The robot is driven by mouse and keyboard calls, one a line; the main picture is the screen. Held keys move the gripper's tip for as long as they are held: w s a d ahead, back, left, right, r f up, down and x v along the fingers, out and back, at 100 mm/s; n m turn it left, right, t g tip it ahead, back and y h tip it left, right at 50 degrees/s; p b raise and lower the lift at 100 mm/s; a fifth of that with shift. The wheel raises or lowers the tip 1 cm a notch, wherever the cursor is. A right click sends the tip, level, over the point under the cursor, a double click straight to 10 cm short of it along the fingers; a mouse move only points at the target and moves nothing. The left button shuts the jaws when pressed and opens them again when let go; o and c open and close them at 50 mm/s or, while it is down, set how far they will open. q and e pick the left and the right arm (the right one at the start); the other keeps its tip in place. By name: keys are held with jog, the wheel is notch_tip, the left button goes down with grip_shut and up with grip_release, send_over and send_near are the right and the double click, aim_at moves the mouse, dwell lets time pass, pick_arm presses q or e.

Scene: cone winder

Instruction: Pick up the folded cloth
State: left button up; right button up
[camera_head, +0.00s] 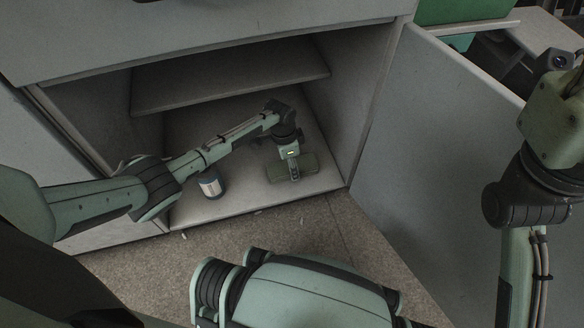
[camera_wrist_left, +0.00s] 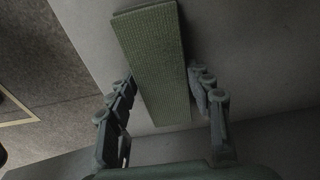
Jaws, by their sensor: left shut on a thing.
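The folded cloth (camera_head: 309,166) is a dark green, flat, oblong piece on the cabinet floor near its front edge. In the left wrist view the cloth (camera_wrist_left: 152,50) runs as a long textured strip between the fingers. My left gripper (camera_head: 293,174) reaches down into the cabinet over the cloth. In the wrist view the left gripper (camera_wrist_left: 163,82) is shut on the cloth, one finger at each long side. I cannot tell whether the cloth touches the floor. My right arm shows at the right edge, but its gripper is out of view.
A small can with a pale label (camera_head: 210,185) stands on the cabinet floor (camera_head: 240,204), left of the cloth, close under my left forearm. A shelf (camera_head: 230,80) spans the cabinet above. An open door (camera_head: 425,150) stands on the right. The side wall is close right of the cloth.

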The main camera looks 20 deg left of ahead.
pick_arm(q)
jog(key=shift+c, duration=1.1)
